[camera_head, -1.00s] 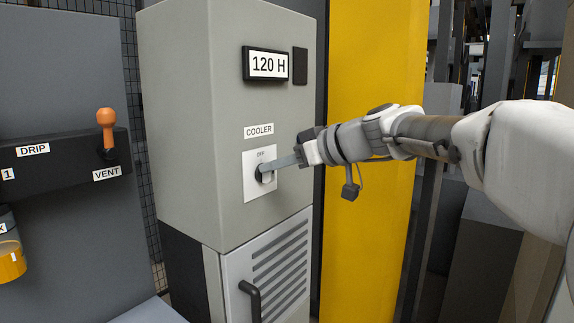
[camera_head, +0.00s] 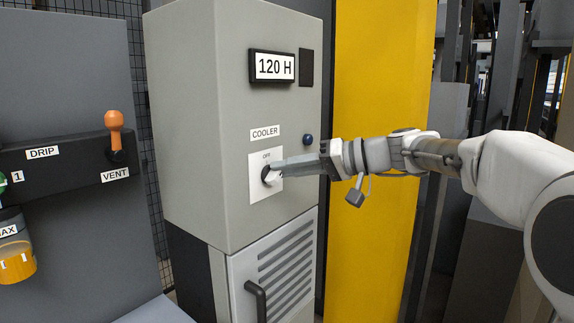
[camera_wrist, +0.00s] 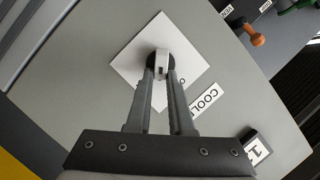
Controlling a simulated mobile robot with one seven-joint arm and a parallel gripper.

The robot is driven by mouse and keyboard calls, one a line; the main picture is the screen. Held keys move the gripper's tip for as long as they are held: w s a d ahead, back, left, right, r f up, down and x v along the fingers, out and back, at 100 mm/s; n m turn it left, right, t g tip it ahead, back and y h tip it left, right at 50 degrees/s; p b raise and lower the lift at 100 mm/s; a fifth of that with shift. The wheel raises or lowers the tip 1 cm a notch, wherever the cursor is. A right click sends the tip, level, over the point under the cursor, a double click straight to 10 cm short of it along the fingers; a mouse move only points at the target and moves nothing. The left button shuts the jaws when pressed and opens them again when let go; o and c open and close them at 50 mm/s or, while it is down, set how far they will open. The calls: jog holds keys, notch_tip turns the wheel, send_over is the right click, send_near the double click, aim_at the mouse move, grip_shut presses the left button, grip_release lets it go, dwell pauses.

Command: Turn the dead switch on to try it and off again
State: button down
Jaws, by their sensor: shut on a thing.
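The cooler switch is a dark round rotary knob (camera_wrist: 157,62) with a light grip bar, on a white plate (camera_head: 262,191) marked OFF at its top. It sits below the COOLER label (camera_head: 265,132) on the grey cabinet. My gripper (camera_head: 270,171) reaches in from the right and is shut on the knob. In the wrist view my two fingers (camera_wrist: 160,78) close on the knob's bar from both sides. My fingertips hide much of the knob in the head view, and I cannot read its exact angle there.
A display reading 120 H (camera_head: 273,67) is higher on the cabinet (camera_head: 210,120). A blue button (camera_head: 308,140) is just above my wrist. A vented door with a black handle (camera_head: 255,297) is below. An orange VENT lever (camera_head: 115,130) stands at left, a yellow post (camera_head: 375,80) at right.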

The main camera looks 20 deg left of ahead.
jog(key=m+y, duration=0.1)
jog(key=m, duration=0.1)
jog(key=f+m+g+y, duration=0.1)
jog(key=m, duration=0.1)
jog(key=m+p, duration=0.1)
jog(key=m, duration=0.1)
jog(key=shift+a+f+g+y, duration=0.15)
jog(key=shift+f+g+y, duration=0.1)
jog(key=shift+g+y, duration=0.15)
jog(key=shift+m, duration=0.4)
jog(key=c, duration=0.8)
grip_release()
jog(key=shift+a, duration=0.2)
jog(key=shift+w+d, duration=0.1)
jog(key=d+p, duration=0.1)
jog(key=d, duration=1.6)
jog(key=shift+d+p, duration=0.15)
jog(key=shift+p, duration=0.25)
